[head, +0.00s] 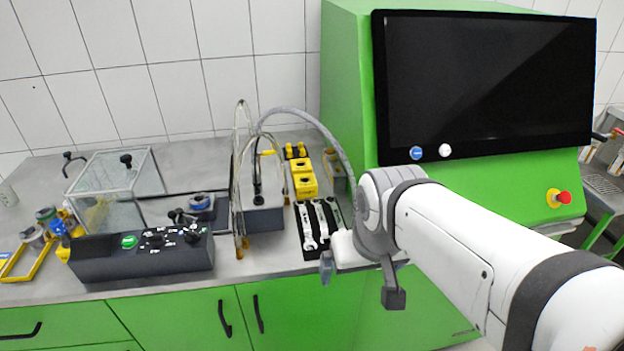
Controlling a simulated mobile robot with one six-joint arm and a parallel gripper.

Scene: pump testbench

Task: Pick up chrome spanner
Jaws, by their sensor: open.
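Silver spanners lie side by side on a black mat (308,253) on the grey bench, just right of the pump unit. The left spanner (307,230) and the middle spanner (320,219) show bright metal. A third, darker spanner (335,211) lies at the right, close to my arm and partly hidden. I cannot tell which one is meant by chrome. My gripper (327,268) is open and empty at the bench's front edge, in front of and slightly right of the spanners. Its far finger is largely hidden.
Yellow blocks (304,185) stand behind the spanners. A dark pump unit (263,217) with looping hoses is to the left. A black control box (142,257) and a glass case (105,185) stand further left. A green cabinet with a black screen (483,85) rises at right.

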